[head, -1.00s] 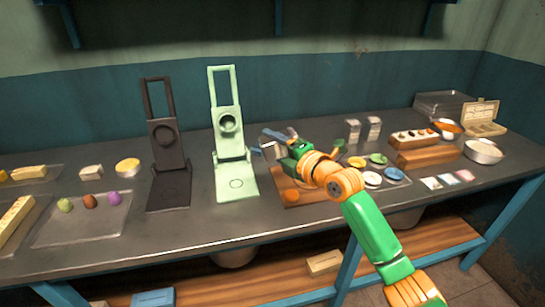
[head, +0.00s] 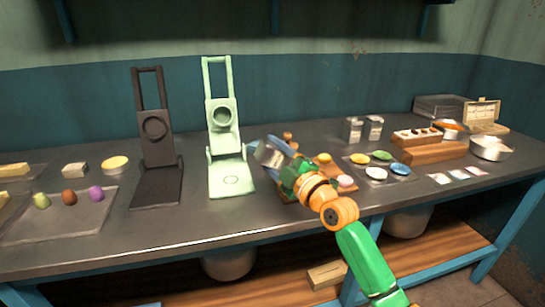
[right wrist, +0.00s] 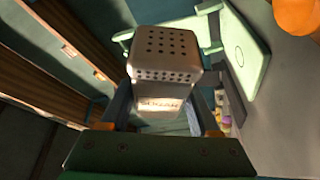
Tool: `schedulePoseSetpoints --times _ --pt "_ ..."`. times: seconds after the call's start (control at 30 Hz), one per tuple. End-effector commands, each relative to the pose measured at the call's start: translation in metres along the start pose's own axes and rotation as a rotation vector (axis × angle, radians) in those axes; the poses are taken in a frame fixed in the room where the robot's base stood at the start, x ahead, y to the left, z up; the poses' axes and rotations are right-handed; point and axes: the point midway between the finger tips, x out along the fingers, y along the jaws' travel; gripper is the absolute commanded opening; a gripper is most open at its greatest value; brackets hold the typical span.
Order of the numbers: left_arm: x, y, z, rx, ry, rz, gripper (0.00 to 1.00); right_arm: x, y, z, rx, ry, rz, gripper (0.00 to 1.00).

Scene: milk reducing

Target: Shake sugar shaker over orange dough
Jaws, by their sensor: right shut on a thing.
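My right gripper (head: 282,158) is shut on the sugar shaker (head: 268,153), a silver box held tilted above the front of the table. In the right wrist view the shaker (right wrist: 160,60) shows its perforated top and a sugar label, between the fingers of my right gripper (right wrist: 162,112). The orange dough (right wrist: 297,15) shows at the top right corner of that view, apart from the shaker. In the head view my right arm hides the orange dough and much of the wooden board (head: 350,193). My left gripper is not in view.
A pale green press (head: 231,180) and a dark press (head: 155,186) stand left of my right gripper. Two similar shakers (head: 353,129) stand behind. Small coloured dishes (head: 398,168) lie to the right. A tray (head: 80,225) holds coloured pieces at the left.

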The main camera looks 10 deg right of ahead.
Motion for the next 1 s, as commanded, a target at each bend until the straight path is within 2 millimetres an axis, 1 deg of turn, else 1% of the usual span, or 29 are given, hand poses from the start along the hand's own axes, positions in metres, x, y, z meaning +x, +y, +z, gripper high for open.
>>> schedulePoseSetpoints --times 0.07,0.2,0.23,0.27,0.3,0.33,0.4,0.43,0.5,0.57,0.6,0.7,0.73,0.77,0.9,0.93,0.97,1.0 --pt "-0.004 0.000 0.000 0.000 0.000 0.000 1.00 0.001 0.004 -0.002 -0.002 0.000 0.001 0.00" --pt "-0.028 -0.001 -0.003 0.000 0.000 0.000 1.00 0.005 0.032 -0.016 -0.004 0.001 0.002 0.00" --pt "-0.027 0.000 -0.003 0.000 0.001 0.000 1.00 0.005 0.031 -0.015 -0.004 0.000 0.001 0.00" --pt "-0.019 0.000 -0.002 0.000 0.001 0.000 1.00 0.004 0.024 -0.012 -0.004 0.000 -0.001 0.00" --pt "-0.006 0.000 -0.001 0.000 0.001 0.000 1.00 0.002 0.012 -0.006 -0.003 0.000 -0.002 0.00" --pt "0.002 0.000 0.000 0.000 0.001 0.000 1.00 0.001 0.004 -0.002 -0.003 0.000 -0.001 0.00" --pt "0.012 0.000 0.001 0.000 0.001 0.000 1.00 -0.001 -0.005 0.003 -0.003 0.000 -0.001 0.00" --pt "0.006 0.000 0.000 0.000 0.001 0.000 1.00 0.000 0.000 0.000 -0.004 0.000 0.000 0.00" --pt "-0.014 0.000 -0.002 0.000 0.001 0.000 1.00 0.003 0.020 -0.010 -0.004 0.001 0.001 0.00" --pt "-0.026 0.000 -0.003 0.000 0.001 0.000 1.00 0.005 0.032 -0.016 -0.004 0.001 0.001 0.00" --pt "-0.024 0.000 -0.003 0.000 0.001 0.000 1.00 0.005 0.030 -0.015 -0.004 0.001 0.000 0.00" --pt "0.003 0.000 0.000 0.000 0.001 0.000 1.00 0.000 0.003 -0.001 -0.005 -0.001 -0.002 0.00" --pt "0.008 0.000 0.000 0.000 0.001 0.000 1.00 -0.001 -0.003 0.002 -0.004 -0.001 -0.001 0.00" --pt "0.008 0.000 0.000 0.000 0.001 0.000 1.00 -0.001 -0.004 0.002 -0.003 0.000 -0.001 0.00" --pt "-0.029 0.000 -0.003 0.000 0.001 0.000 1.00 0.005 0.030 -0.015 -0.005 0.000 0.001 0.00" --pt "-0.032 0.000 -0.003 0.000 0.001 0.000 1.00 0.005 0.033 -0.016 -0.004 0.000 0.000 0.00" --pt "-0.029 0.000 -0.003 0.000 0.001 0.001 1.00 0.005 0.030 -0.015 -0.003 0.000 -0.001 0.00" --pt "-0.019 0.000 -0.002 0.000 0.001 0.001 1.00 0.003 0.019 -0.010 -0.003 0.000 -0.002 0.00"
